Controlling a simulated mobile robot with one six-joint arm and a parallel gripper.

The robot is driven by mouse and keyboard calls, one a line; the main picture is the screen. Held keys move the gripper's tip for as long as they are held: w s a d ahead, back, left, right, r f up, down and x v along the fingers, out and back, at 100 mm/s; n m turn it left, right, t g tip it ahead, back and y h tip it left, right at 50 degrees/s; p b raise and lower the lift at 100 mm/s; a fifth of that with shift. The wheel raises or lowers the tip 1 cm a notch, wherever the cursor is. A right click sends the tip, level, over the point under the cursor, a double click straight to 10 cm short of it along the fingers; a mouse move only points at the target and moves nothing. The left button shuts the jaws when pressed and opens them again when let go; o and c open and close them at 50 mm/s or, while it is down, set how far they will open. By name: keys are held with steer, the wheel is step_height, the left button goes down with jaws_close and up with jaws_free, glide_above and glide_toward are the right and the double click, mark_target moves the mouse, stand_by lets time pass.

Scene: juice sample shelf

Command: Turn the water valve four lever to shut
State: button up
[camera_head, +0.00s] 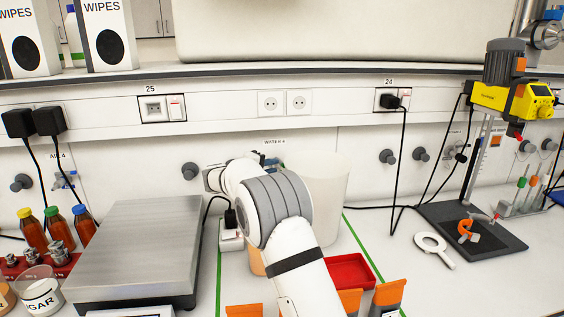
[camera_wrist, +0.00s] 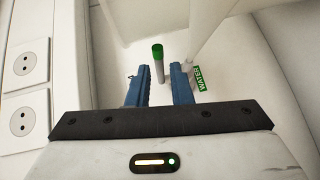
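In the wrist view a thin grey rod with a green tip (camera_wrist: 158,62), which looks like the water valve four lever, stands between and just beyond the two blue fingers of my gripper (camera_wrist: 160,84). The fingers are apart with a gap on both sides of the rod; I see no contact. A green label reading WATER (camera_wrist: 198,79) is right beside the right finger. In the head view the WATER 4 label (camera_head: 274,142) shows on the wall above my gripper (camera_head: 270,161). My arm hides most of the valve there.
A white container (camera_head: 325,185) stands just right of my arm. A scale with a steel plate (camera_head: 140,245) is to the left, and a red tray (camera_head: 350,271) is in front. Another wall knob (camera_head: 190,171) is left of the gripper. Wall sockets (camera_head: 284,103) are above.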

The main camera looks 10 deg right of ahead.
mark_target(281, 164)
steer(key=p+x, duration=0.2)
steer(key=x, duration=0.5)
steer(key=shift+w+d, duration=0.15)
jaws_close()
